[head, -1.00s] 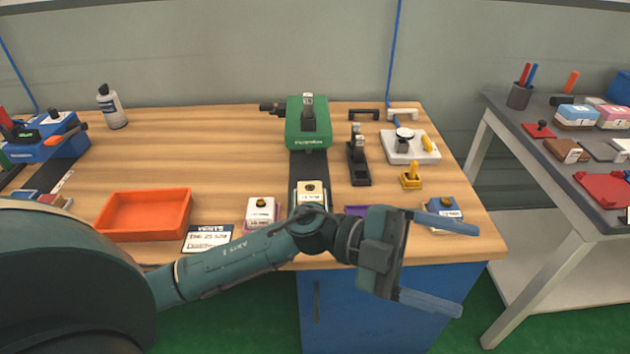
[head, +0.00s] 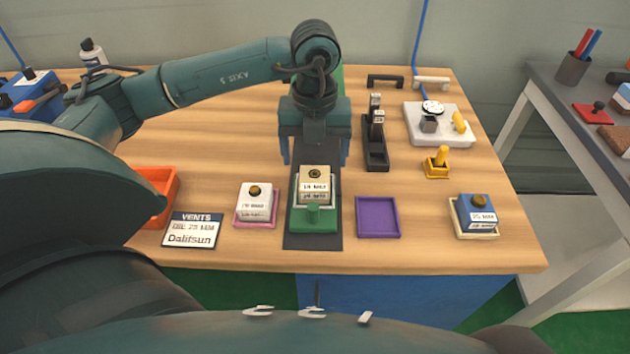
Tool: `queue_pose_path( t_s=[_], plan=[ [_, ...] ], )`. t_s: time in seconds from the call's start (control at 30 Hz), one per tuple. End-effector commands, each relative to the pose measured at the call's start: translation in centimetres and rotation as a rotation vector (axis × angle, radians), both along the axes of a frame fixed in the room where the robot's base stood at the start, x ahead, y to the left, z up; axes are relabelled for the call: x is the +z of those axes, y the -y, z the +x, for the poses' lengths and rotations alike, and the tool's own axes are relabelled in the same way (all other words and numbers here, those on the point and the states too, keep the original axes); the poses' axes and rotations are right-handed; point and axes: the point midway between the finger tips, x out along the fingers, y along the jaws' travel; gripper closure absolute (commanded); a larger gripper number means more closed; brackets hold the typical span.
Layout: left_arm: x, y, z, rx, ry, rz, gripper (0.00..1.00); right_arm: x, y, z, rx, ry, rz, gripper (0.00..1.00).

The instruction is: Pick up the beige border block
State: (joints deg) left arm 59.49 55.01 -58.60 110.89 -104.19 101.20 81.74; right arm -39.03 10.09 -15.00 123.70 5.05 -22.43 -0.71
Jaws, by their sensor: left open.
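The beige border block (head: 315,182) has a dark round knob on top and a printed label on its front. It sits upright on a green holder (head: 312,219) on the dark strip in the middle of the bench. My left gripper (head: 314,158) is open and points down, just behind the block as seen from the head. I cannot tell how high the fingertips are above the strip. My right gripper is not in view.
A white block (head: 254,200) on a pink tray stands to the left, an empty purple tray (head: 378,217) to the right. A blue block (head: 478,210) sits on a cream tray farther right. A black stand (head: 375,135) is close to the gripper's right.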

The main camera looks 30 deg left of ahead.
Motion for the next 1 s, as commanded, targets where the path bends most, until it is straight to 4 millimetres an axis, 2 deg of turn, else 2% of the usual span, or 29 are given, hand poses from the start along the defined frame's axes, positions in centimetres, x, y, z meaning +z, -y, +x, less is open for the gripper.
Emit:
queue_pose_path(
  t_s=[0.1, 0.37, 0.6, 0.9, 1.0],
  plan=[
    [-1.8, 0.0, 0.0, 0.001, -0.002, -0.001, 0.2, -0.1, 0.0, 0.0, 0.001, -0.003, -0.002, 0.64],
    [-3.8, -0.2, 0.2, -0.001, -0.003, -0.002, 0.2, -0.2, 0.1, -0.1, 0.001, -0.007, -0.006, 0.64],
    [-7.2, -0.5, 0.5, -0.002, -0.003, -0.003, 0.2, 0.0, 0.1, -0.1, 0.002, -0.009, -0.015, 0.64],
    [-7.9, -0.5, 0.6, -0.002, 0.001, -0.003, 0.2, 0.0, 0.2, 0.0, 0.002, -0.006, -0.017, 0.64],
    [-7.9, -0.5, 0.6, -0.002, 0.001, -0.003, 0.27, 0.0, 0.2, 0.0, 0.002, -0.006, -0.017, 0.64]
  ],
)
